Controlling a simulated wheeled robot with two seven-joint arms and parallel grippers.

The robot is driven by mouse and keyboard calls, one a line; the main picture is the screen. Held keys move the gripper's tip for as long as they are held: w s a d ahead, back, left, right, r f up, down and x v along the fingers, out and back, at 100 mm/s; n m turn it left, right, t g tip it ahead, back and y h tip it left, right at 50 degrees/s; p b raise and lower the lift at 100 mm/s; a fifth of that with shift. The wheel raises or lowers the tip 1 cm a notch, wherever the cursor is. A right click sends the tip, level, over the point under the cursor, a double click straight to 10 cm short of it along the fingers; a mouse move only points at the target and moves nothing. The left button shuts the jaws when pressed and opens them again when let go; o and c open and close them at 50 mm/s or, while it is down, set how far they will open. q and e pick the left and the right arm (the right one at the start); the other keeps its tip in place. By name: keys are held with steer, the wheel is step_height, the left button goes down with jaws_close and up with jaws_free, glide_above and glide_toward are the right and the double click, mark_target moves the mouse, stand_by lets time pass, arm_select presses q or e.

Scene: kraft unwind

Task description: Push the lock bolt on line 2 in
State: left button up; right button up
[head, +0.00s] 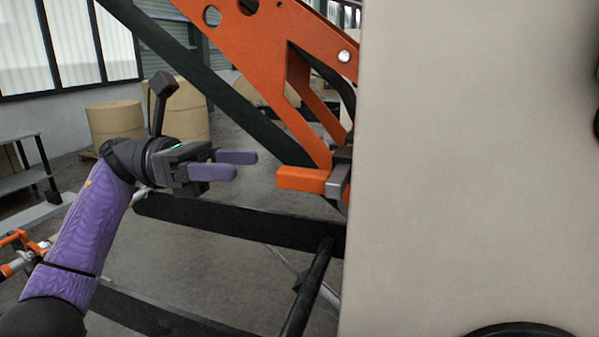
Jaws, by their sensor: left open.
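My left gripper (236,165) reaches in from the left with its two purple fingers apart and nothing between them. It points right, toward an orange block-shaped part (303,179) at the lower end of the orange arm frame (300,45). A grey metal piece (338,180) sits at the right end of that orange part, against the large pale panel. A clear gap lies between my fingertips and the orange part. I cannot tell for sure which of these is the lock bolt, and no line number shows. My right gripper is not in view.
A large pale panel or roll face (460,150) fills the right half. Black rails (230,221) run below the gripper, and a dark diagonal beam (215,85) passes behind it. Brown rolls (117,122) and a grey shelf (22,180) stand farther back on open floor.

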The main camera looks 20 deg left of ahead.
mark_target(278, 174)
arm_select(q)
steer(key=shift+m+g+y, duration=0.3)
steer(key=shift+m+y, duration=0.1)
steer(key=shift+m, duration=0.1)
steer(key=d+p, duration=0.1)
steer(key=d, duration=0.2)
steer(key=d+p, duration=0.1)
steer(key=d, duration=0.1)
steer(key=s+d+p, duration=0.1)
steer(key=d, duration=0.2)
steer(key=shift+s+d+r, duration=0.1)
steer(key=shift+d+r, duration=0.05)
steer(key=shift+d, duration=0.4)
jaws_close()
